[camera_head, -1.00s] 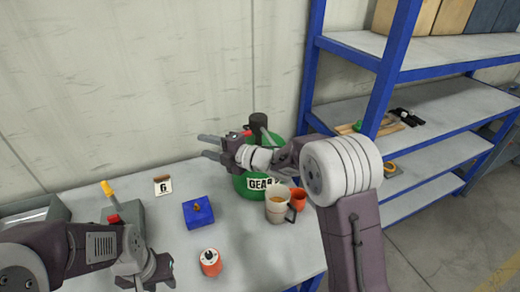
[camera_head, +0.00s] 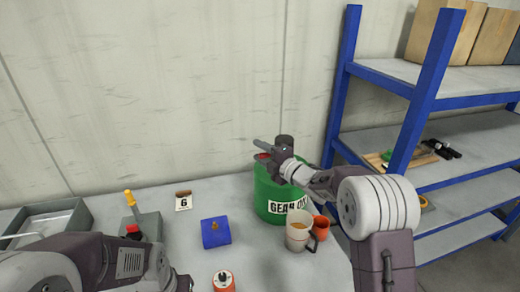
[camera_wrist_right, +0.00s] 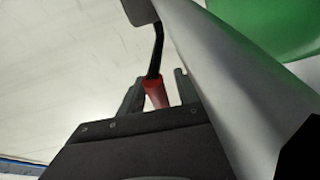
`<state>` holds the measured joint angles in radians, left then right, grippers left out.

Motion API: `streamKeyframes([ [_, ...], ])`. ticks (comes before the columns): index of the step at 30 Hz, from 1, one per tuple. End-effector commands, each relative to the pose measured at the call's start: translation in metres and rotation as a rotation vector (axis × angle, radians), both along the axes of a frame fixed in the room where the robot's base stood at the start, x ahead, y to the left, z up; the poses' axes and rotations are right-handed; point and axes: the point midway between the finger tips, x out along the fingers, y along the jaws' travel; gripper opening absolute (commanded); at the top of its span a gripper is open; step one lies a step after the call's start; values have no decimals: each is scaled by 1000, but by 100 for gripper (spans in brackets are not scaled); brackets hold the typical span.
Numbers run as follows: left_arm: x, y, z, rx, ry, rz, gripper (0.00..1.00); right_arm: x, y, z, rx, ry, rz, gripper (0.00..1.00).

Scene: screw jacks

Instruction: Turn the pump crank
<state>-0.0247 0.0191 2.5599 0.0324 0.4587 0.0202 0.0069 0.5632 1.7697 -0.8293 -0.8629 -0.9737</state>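A green drum labelled as gear oil (camera_head: 268,200) stands on the bench, with the dark top of the pump (camera_head: 285,142) above it. The pump crank's red handle (camera_head: 261,156) shows at the left of the drum top. My right gripper (camera_head: 264,148) is at this handle. In the right wrist view the red handle (camera_wrist_right: 155,92), on a black crank rod (camera_wrist_right: 155,50), lies between the two fingers of my right gripper (camera_wrist_right: 158,88), with a small gap showing beside it. My left gripper (camera_head: 182,284) is low at the left, its fingers not clear.
A beige mug (camera_head: 298,232) and an orange cup (camera_head: 320,228) stand close in front of the drum. Blue shelving (camera_head: 425,80) is at right.

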Motion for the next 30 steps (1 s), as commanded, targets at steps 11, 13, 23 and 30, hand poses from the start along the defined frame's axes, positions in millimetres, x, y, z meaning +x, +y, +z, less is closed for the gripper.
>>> streamKeyframes([
  [11, 0, 0, 0, 0, 0, 0, 36, 2, 1, 0, 0, 0, 0, 9],
  [13, 0, 0, 0, 0, 0, 0, 36, 2, 1, 0, 0, 0, 0, 0],
  [23, 0, 0, 0, 0, 0, 0, 36, 2, 2, -1, 0, 0, 1, 0],
  [30, 0, 0, 0, 0, 0, 0, 36, 2, 2, -1, -1, -1, 2, 0],
])
